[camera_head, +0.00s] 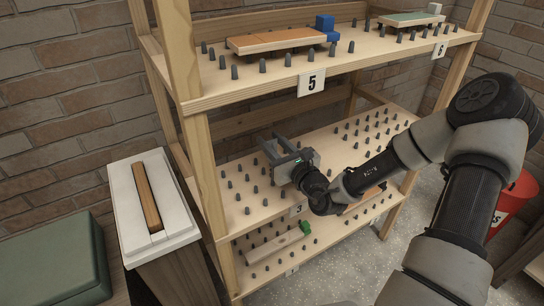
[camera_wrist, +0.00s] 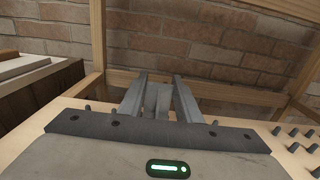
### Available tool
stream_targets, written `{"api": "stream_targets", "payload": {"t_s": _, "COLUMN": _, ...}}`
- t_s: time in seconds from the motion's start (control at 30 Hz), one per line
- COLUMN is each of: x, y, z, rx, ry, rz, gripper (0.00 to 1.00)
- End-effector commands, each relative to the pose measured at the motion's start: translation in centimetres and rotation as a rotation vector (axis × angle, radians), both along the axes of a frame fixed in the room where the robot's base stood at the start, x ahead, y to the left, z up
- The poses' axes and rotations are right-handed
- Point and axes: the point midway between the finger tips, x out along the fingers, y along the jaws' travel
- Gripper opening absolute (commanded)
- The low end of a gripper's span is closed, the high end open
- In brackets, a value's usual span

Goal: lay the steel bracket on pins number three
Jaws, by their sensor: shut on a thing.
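My gripper (camera_head: 281,151) is over the left part of the middle shelf, where the pins by label 3 (camera_head: 298,208) stand. In the wrist view my gripper (camera_wrist: 160,95) has a grey metal piece, the steel bracket (camera_wrist: 158,101), between its fingers and is shut on it. In the head view the bracket is hard to tell from the grey fingers. The number three pins (camera_head: 247,210) are short, dark and upright, in rows on the wooden shelf. I cannot tell whether the bracket touches them.
The upper shelf (camera_head: 385,50) above bears orange and green boards with pins. A pale board with a green block (camera_head: 306,228) lies on the bottom shelf. A wooden post (camera_head: 205,170) stands left of my gripper. Free pins (camera_head: 375,125) stand on the right of the middle shelf.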

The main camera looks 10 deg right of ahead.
Motion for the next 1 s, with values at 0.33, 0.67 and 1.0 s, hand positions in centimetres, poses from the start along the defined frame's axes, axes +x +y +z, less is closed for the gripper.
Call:
{"api": "stream_targets", "payload": {"t_s": 0.33, "x": 0.0, "y": 0.0, "z": -3.6, "rx": 0.001, "ry": -0.002, "rz": -0.001, "gripper": 0.02}}
{"api": "stream_targets", "payload": {"t_s": 0.67, "x": 0.0, "y": 0.0, "z": -3.8, "rx": 0.000, "ry": -0.001, "rz": -0.001, "gripper": 0.36}}
{"api": "stream_targets", "payload": {"t_s": 1.0, "x": 0.0, "y": 0.0, "z": -3.8, "rx": 0.000, "ry": -0.001, "rz": -0.001, "gripper": 0.49}}
